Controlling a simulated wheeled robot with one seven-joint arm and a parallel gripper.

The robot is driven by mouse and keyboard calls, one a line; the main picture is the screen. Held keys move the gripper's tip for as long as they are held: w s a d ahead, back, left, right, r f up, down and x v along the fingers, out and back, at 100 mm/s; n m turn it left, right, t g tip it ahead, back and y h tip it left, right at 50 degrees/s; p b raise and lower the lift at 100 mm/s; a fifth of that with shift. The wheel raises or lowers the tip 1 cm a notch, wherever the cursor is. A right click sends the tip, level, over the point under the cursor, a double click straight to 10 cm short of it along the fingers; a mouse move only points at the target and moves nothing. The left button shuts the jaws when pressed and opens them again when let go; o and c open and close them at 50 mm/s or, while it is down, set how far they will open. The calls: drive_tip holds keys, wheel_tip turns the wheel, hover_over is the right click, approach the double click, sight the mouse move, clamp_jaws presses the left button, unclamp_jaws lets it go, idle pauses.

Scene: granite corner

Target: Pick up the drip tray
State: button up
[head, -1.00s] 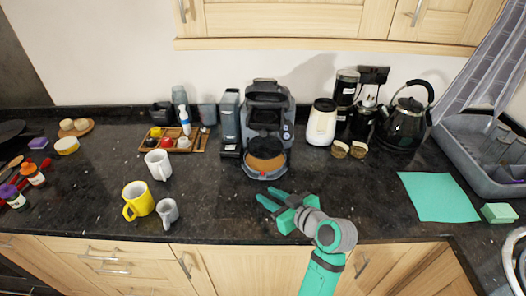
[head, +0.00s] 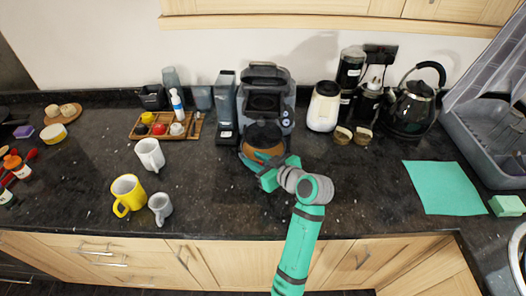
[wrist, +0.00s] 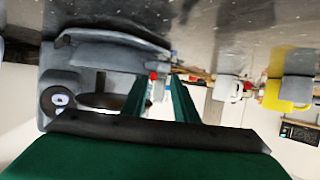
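The grey coffee machine (head: 284,85) stands against the wall, with a dark round part (head: 264,136) under its head. What I take for the drip tray is the grey rounded base at its front, which in the wrist view (wrist: 115,52) shows inverted at the upper left. In the head view this base is mostly covered by a brown disc and my gripper. My gripper (head: 268,167) is at the machine's front, low over the counter. In the wrist view its two fingers (wrist: 160,88) are apart, with nothing clearly between them. I cannot tell whether they touch the base.
A tall grey container (head: 226,105) stands close left of the machine. A cream canister (head: 323,107) and a black kettle (head: 412,108) stand to the right. A white mug (head: 150,154), yellow mug (head: 128,195) and grey cup (head: 161,208) stand left. Counter right of my arm is clear up to a green cloth (head: 443,188).

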sight(248, 157)
drive_tip(key=shift+x, duration=2.25)
drive_tip(key=shift+w, duration=0.15)
clamp_jaws()
drive_tip(key=shift+a, duration=0.15)
drive_tip(key=shift+d, duration=0.35)
